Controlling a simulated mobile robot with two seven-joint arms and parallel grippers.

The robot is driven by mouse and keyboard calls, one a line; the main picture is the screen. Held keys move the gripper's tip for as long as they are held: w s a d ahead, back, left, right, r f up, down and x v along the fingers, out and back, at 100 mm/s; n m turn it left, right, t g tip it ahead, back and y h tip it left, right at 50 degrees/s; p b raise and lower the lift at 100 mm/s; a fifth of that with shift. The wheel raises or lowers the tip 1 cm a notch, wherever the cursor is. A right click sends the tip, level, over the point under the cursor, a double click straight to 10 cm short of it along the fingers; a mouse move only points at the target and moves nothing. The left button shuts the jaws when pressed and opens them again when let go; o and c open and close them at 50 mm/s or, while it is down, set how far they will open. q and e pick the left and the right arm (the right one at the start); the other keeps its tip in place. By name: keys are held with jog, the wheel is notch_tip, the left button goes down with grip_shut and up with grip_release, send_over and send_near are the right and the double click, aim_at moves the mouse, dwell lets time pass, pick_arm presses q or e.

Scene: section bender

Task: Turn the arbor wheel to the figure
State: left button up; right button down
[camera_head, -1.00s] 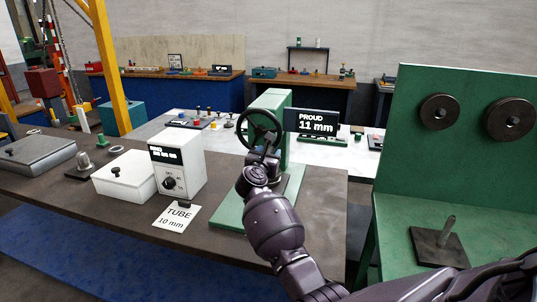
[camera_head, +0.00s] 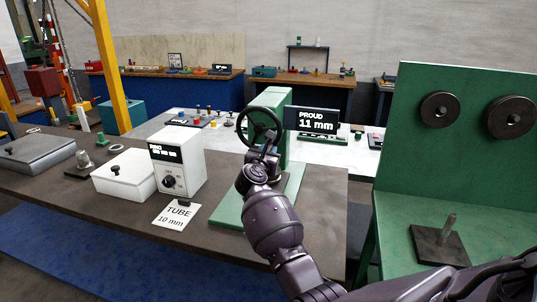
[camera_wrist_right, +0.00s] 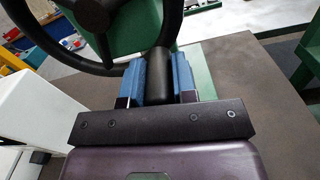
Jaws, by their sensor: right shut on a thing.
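The arbor wheel (camera_head: 259,126) is a black spoked handwheel on the front of a green press (camera_head: 273,98). A black sign (camera_head: 317,121) beside it reads "PROUD 11 mm". A white card (camera_head: 177,214) on the bench reads "TUBE 10 mm". My right gripper (camera_head: 263,153) is at the bottom of the wheel. In the right wrist view, its blue-padded fingers (camera_wrist_right: 158,80) are shut on the wheel's black handle (camera_wrist_right: 159,72), and the wheel's rim (camera_wrist_right: 95,62) curves above. My left gripper is not in view.
A white box with a dial (camera_head: 178,161) stands left of the press, with a lidded white box (camera_head: 124,174) beside it. A green stand (camera_head: 460,130) with two dark discs is at the right. Bare bench top lies right of the press base.

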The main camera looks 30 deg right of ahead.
jog(key=shift+w+a+f+m+b, duration=0.15)
jog(key=shift+f+m+b, duration=0.15)
jog(key=shift+b, duration=0.25)
jog(key=shift+r, duration=0.15)
jog(key=c, duration=0.9)
grip_release()
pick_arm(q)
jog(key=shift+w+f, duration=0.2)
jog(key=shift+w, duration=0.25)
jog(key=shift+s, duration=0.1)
